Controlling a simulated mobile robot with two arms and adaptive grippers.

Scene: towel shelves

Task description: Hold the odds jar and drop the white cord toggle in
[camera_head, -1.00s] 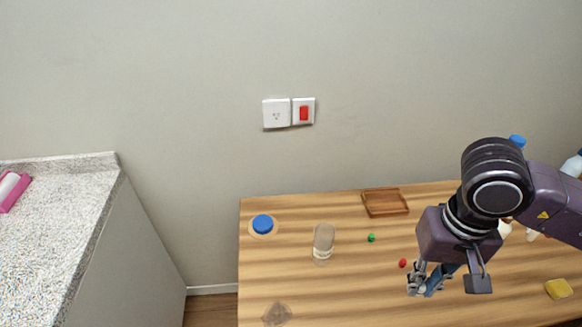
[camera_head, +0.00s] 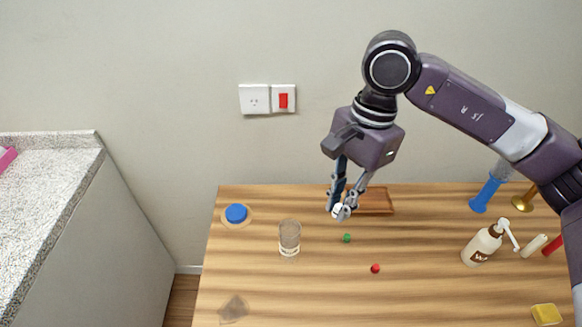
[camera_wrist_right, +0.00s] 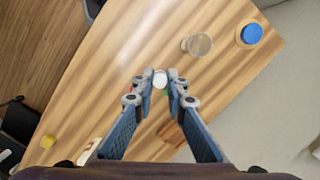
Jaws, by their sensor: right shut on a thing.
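A clear glass jar (camera_head: 289,240) with a pale label stands upright on the wooden table, left of the right gripper. From above it shows in the right wrist view (camera_wrist_right: 198,44), with its mouth open. My right gripper (camera_head: 341,212) is shut on the small white cord toggle (camera_head: 337,211) and holds it above the table. The toggle also shows between the fingertips in the right wrist view (camera_wrist_right: 160,79). My left gripper is out of view.
A blue lid (camera_head: 236,213) lies left of the jar. A wooden tray (camera_head: 379,201) is partly behind the gripper. Green (camera_head: 347,238) and red (camera_head: 375,268) beads lie on the table. A pump bottle (camera_head: 482,245) stands right and a yellow sponge (camera_head: 546,314) lies at front right.

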